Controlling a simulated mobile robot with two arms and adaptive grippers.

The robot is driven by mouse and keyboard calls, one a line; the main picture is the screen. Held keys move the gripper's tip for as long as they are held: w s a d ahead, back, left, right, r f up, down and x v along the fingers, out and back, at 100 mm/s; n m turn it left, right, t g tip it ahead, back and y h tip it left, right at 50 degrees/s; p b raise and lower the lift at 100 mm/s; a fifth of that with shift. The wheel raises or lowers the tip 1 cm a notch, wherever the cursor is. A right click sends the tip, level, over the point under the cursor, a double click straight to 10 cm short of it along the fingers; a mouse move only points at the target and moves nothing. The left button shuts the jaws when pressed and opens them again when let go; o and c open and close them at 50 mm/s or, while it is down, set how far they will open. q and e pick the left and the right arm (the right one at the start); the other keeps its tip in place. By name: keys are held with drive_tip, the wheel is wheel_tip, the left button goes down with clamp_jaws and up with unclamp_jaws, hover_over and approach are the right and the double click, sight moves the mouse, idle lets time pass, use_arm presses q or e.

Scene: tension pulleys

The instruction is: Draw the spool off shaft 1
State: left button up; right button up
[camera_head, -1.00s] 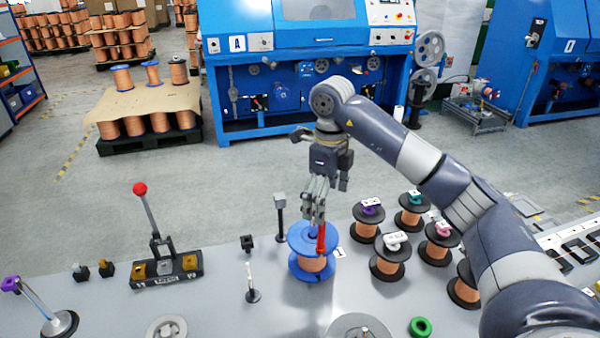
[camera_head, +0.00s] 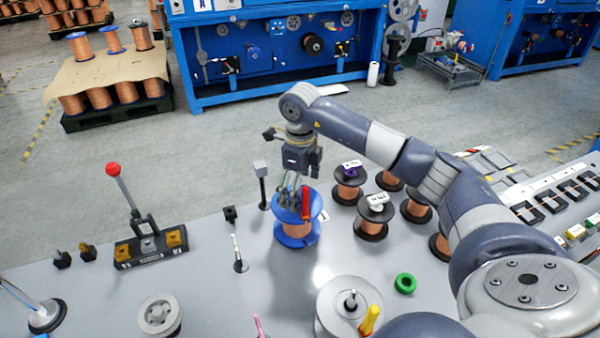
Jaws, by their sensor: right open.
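A copper-wound spool with blue flanges (camera_head: 294,229) stands upright at the table's far edge, beside a small white label reading 1 (camera_head: 323,216). The shaft inside it is hidden. My right gripper (camera_head: 291,203) points down over the spool's top flange, with its fingers open around the middle. I cannot tell whether the fingers touch the spool. A red upright piece (camera_head: 305,203) shows just right of the fingers. My left gripper is not in view.
Several black-flanged spools, one with a white top (camera_head: 375,217), stand close on the right. A lever stand with a red knob (camera_head: 113,169) is at left. A green ring (camera_head: 405,283) and a grey disc with a peg (camera_head: 334,310) lie in front.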

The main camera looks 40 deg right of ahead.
drive_tip(key=shift+f, duration=0.6)
